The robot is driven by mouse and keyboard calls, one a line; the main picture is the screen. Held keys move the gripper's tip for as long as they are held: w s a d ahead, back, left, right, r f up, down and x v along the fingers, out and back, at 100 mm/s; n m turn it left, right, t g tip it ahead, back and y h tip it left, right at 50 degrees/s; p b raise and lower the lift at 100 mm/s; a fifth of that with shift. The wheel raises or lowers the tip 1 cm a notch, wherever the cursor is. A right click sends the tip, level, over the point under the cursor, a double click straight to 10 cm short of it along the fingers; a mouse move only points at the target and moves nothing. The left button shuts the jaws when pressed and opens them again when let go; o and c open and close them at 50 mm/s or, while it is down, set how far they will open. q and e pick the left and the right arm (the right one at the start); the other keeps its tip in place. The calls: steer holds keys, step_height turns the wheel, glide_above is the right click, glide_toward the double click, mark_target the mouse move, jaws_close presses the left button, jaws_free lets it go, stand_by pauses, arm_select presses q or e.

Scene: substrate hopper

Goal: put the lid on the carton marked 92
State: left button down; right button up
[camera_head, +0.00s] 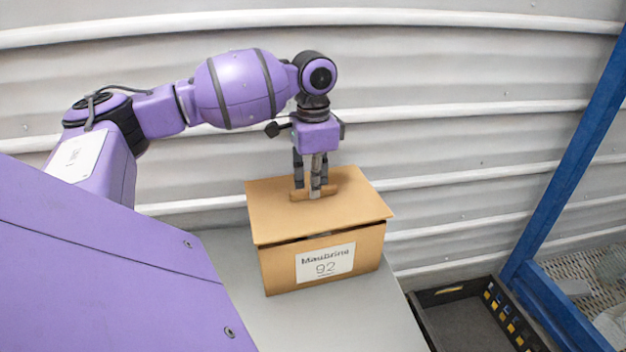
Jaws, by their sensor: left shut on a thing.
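The carton (285,270) is brown cardboard with a white label reading "Maubrine 92". It stands upright on the grey table. The lid (350,208) is a flat tan panel with a raised brown handle on top. It lies over the carton's top, slightly askew, with a dark gap along the front edge under it. My left gripper (310,190) points down from above and is shut on the lid's handle. The inside of the carton is hidden by the lid. My right gripper is not in view.
The grey table (300,325) is bare in front of the carton. A black crate (470,318) sits lower, to the right of the table. A blue post (570,150) stands at the right. A corrugated wall (450,80) is close behind.

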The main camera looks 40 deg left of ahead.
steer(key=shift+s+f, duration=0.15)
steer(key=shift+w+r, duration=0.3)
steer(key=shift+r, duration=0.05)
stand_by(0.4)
arm_select(q)
steer(key=shift+p, duration=0.3)
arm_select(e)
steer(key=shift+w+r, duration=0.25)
arm_select(q)
steer(key=shift+f, duration=0.2)
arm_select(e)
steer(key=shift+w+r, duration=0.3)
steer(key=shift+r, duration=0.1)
arm_select(q)
steer(key=shift+f+p, duration=0.35)
steer(key=shift+f, duration=0.05)
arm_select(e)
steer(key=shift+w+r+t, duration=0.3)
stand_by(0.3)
arm_select(q)
steer(key=c, duration=1.7)
jaws_free()
steer(key=shift+r, duration=0.1)
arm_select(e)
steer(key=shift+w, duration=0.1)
